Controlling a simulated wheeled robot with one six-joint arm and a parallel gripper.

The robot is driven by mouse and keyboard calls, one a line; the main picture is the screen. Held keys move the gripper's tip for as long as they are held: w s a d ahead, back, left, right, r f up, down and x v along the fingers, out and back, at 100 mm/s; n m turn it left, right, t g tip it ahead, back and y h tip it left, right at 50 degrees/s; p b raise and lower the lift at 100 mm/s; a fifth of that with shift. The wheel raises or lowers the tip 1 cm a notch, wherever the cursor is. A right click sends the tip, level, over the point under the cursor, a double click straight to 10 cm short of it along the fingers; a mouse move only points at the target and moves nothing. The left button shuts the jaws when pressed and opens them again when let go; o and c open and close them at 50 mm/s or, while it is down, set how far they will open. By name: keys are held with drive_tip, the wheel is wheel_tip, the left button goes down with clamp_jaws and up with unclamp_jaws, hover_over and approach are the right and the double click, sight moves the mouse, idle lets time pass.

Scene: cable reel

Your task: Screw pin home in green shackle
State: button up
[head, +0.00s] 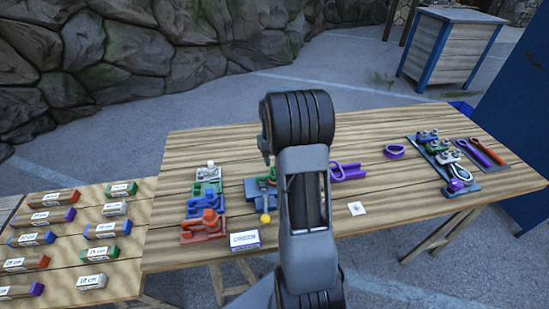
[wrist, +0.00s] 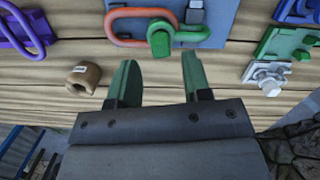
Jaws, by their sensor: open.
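In the wrist view, a green shackle part (wrist: 159,40) sits at the edge of a blue-grey plate (wrist: 225,20), with an orange-red link (wrist: 125,22) running through or beside it. I cannot tell the pin apart from the shackle body, nor how far it is screwed in. My gripper (wrist: 157,68) is open and empty. Its two green fingers point toward the green part, which shows just beyond and between the tips, with no contact seen. In the head view a bit of green (head: 268,174) shows by the plate (head: 252,190); my arm hides the rest and my gripper.
A tan ring-like piece (wrist: 84,77) lies beside the fingers.

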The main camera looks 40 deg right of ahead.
drive_tip(key=shift+f, duration=0.15)
drive_tip(key=shift+s+f+b, duration=0.1)
drive_tip(key=shift+f+b, duration=1.55)
drive_tip(key=shift+f, duration=0.6)
drive_tip(key=shift+c, duration=0.3)
clamp_jaws()
